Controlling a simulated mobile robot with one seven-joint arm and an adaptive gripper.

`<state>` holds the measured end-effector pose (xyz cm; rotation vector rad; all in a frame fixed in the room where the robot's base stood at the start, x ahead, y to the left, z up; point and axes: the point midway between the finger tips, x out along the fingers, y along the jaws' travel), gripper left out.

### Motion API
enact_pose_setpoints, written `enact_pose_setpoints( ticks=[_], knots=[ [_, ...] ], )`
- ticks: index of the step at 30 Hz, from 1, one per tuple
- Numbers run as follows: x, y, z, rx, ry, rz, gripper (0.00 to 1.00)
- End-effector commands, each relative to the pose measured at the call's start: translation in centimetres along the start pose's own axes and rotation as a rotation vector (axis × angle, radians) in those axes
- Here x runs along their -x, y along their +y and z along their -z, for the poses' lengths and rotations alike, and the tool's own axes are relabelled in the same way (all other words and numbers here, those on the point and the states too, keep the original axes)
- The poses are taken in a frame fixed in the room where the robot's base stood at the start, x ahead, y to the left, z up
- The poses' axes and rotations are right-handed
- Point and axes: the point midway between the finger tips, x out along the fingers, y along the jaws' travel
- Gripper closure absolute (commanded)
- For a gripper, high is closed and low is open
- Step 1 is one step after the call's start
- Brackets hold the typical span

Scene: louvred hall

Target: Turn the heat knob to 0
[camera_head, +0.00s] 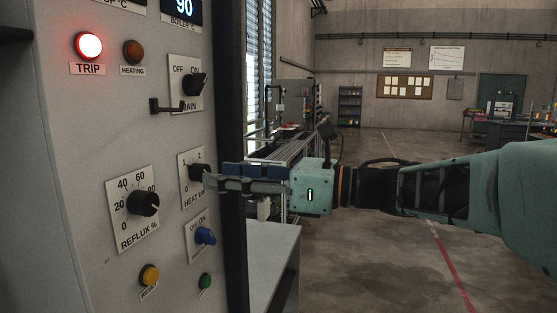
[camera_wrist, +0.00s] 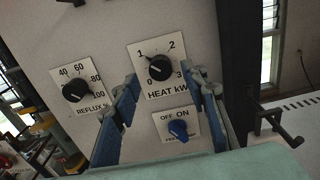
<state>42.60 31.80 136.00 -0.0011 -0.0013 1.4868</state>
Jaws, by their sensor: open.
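The heat knob (camera_wrist: 160,68) is a round black knob on a white plate marked HEAT kW, with a scale of 0 to 3. Its pointer seems to face left, near the 1, but the mark is small. In the head view the heat knob (camera_head: 196,173) is partly hidden by my gripper (camera_head: 209,181). My gripper's blue-and-grey fingers are open in the wrist view (camera_wrist: 163,82), one to each side of the knob plate. The fingertips are close to the panel; I cannot tell whether they touch the knob.
The reflux knob (camera_head: 144,203) is left of the heat knob. A blue off/on switch (camera_head: 205,236) sits below, and the main switch (camera_head: 195,84) above with a black bracket (camera_head: 167,106) beside it. The trip lamp (camera_head: 89,46) glows red.

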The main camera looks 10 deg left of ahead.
Motion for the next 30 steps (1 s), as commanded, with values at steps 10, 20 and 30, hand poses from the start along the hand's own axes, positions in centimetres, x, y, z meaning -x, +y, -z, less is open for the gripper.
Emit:
enact_pose_setpoints(
  ticks=[10,20,30],
  knots=[
    [-3.2,0.0,0.1,0.0,0.0,0.001,0.59],
    [-3.9,0.0,0.1,0.0,-0.001,0.001,0.59],
    [-3.9,0.0,0.0,-0.001,0.0,0.001,0.76]
  ],
)
